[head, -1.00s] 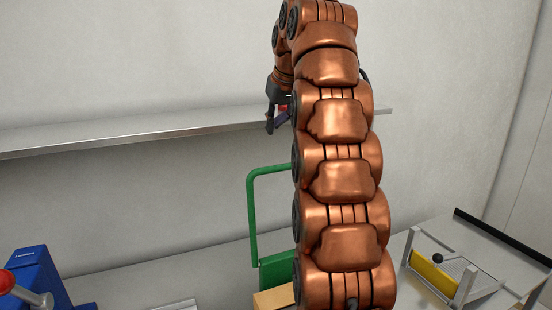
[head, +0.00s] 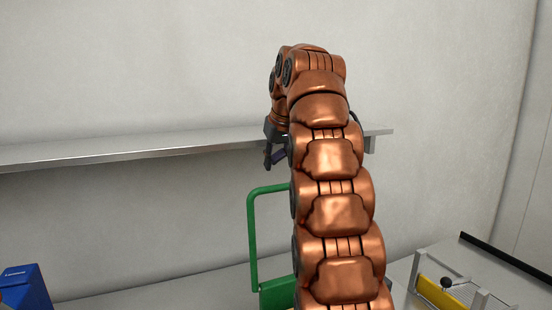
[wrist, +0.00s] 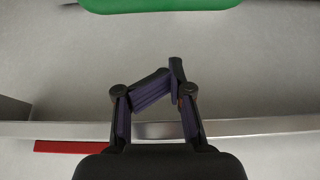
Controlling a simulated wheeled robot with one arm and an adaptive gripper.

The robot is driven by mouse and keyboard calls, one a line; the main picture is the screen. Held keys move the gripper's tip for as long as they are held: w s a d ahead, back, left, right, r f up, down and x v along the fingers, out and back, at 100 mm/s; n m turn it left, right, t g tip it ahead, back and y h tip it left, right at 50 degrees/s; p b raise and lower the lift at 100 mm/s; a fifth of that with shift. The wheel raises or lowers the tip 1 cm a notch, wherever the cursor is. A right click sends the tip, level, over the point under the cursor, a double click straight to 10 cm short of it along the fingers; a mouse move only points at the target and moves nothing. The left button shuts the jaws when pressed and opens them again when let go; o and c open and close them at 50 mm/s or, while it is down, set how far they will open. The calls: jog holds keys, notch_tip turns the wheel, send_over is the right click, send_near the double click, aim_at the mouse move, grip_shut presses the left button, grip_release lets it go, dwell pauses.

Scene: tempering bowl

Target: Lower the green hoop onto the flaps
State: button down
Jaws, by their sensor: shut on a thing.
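The green hoop (head: 252,240) stands upright in the head view, left of my arm, with a green plate (head: 276,293) at its foot. My arm hides its right side. My gripper (head: 274,158) is above the hoop's top bar, apart from it in the picture. In the wrist view the fingers (wrist: 172,80) are closed together, the left one leaning across to the right one. What they hold cannot be made out. A rounded green bar (wrist: 160,5), likely the hoop, crosses the top of that view, beyond the fingertips. The flaps are not in view.
A metal shelf (head: 120,155) runs along the wall behind my gripper. A red strip (wrist: 75,146) shows at the left in the wrist view. A blue object (head: 27,288) stands at bottom left. A metal frame with a yellow panel (head: 445,291) stands at right.

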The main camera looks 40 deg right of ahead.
jog(key=f, duration=0.1)
jog(key=s+f+p, duration=0.2)
jog(key=f, duration=0.1)
jog(key=shift+s+a+f, duration=0.1)
jog(key=shift+a, duration=0.2)
dwell(0.7)
jog(key=shift+s, duration=0.1)
dwell(0.4)
